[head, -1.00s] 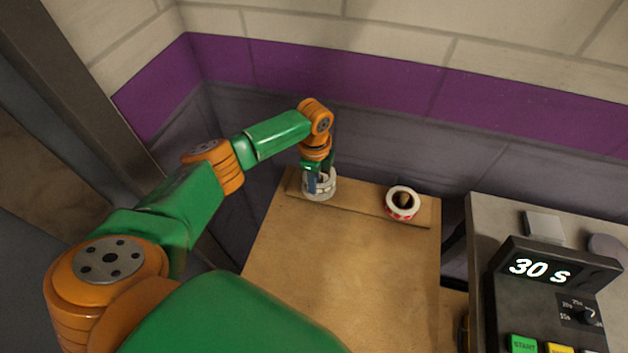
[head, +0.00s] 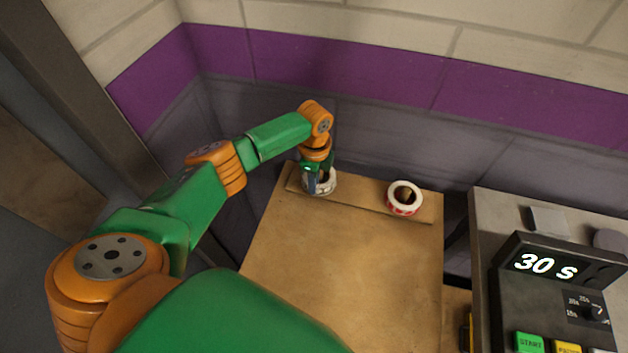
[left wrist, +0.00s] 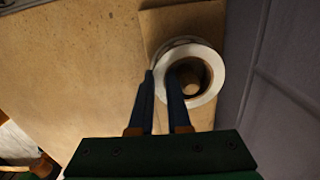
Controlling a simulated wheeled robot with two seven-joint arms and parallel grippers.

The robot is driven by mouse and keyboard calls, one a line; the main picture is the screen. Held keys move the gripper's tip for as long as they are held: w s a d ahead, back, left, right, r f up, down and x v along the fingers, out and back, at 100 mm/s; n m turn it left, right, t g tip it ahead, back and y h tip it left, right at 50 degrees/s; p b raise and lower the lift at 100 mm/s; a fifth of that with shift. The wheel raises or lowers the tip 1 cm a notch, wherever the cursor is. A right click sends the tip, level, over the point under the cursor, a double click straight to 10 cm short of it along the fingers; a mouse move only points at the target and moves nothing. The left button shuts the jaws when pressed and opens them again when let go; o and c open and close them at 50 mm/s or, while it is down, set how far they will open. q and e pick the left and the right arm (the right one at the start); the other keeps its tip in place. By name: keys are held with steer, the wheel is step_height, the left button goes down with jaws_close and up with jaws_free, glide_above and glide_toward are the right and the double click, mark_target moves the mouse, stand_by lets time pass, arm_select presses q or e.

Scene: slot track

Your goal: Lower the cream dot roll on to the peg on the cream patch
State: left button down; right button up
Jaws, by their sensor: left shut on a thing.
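The cream dot roll (head: 328,186) is a pale ring at the far left of the wooden board, and it also shows in the left wrist view (left wrist: 213,88). My left gripper (head: 316,183) is shut on its near wall, one finger inside the hole and one outside, as the left wrist view shows (left wrist: 160,82). Through the hole in the wrist view a rounded brown peg top (left wrist: 190,80) shows, so the roll appears to be around or just above it. I cannot tell the height gap. The cream patch is hidden. My right gripper is not in view.
A red and white roll (head: 404,199) sits around another peg at the right of the raised strip (head: 362,204). The wooden board (head: 340,270) in front is clear. A dark wall stands close behind. A timer unit (head: 545,264) reading 30 s stands at the right.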

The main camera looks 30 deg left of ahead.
arm_select(q)
steer(key=c, duration=0.8)
jaws_free()
steer(key=shift+s+r, duration=0.1)
steer(key=shift+s, duration=0.05)
steer(key=shift+r, duration=0.1)
